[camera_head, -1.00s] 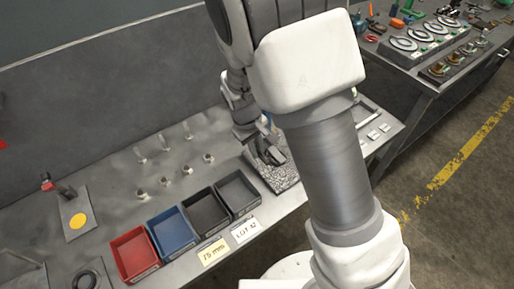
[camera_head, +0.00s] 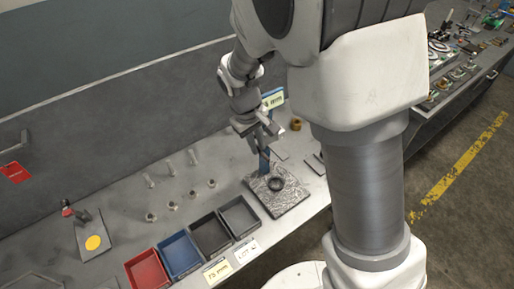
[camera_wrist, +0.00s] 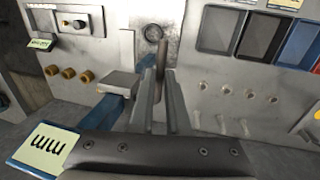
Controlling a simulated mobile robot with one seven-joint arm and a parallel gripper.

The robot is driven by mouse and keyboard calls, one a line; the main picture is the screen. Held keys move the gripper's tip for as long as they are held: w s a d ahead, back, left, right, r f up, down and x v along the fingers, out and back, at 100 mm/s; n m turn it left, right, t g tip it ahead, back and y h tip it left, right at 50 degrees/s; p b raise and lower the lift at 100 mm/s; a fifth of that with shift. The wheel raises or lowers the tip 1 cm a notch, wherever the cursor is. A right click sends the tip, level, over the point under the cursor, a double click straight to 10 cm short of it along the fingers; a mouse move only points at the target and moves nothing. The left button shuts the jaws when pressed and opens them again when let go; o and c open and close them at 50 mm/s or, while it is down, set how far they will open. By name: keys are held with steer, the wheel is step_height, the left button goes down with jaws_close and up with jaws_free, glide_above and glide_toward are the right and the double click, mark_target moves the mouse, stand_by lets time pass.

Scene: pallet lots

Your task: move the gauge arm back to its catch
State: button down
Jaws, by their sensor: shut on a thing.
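A gauge stand has a speckled square base (camera_head: 262,203) on the bench and a blue upright (camera_head: 264,166) behind it. The upright also shows in the wrist view (camera_wrist: 113,112), left of my fingers. My gripper (camera_head: 264,138) is above the base, close to the upright. In the wrist view my gripper (camera_wrist: 158,110) is shut on a narrow grey-brown bar, which I take to be the gauge arm (camera_wrist: 161,62). A dark ring (camera_head: 276,184) lies on the base, below and apart from my fingers. I cannot make out the catch.
Red (camera_head: 147,271), blue (camera_head: 180,254), black (camera_head: 211,234) and grey (camera_head: 240,215) bins stand left of the base. Several pegs stand behind them. A plate with a yellow disc (camera_head: 94,243) is at far left. A brass part (camera_head: 295,124) is behind the stand, to the right.

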steer(key=shift+w+r, duration=0.15)
steer(key=shift+r, duration=0.35)
steer(key=c, duration=0.9)
jaws_free()
steer(key=a+r, duration=0.1)
steer(key=r, duration=0.4)
steer(key=s+a+r, duration=0.1)
steer(key=r, duration=0.5)
steer(key=s+r, duration=0.1)
steer(key=r, duration=0.5)
steer(key=shift+s+a, duration=0.1)
steer(key=shift+a, duration=0.3)
steer(key=shift+d, duration=0.1)
steer(key=shift+s+d+r+m+t+y, duration=0.3)
steer(key=shift+s+d+m+t, duration=0.65)
steer(key=shift+s+d, duration=1.7)
steer(key=shift+s+d+r+m+t+y, duration=0.45)
steer(key=shift+s+d+m, duration=0.85)
steer(key=shift+s+d, duration=1.35)
steer(key=shift+s+d+r+m+t+y, duration=0.2)
steer(key=shift+s+d+m+t, duration=0.8)
steer(key=shift+s+d, duration=1.65)
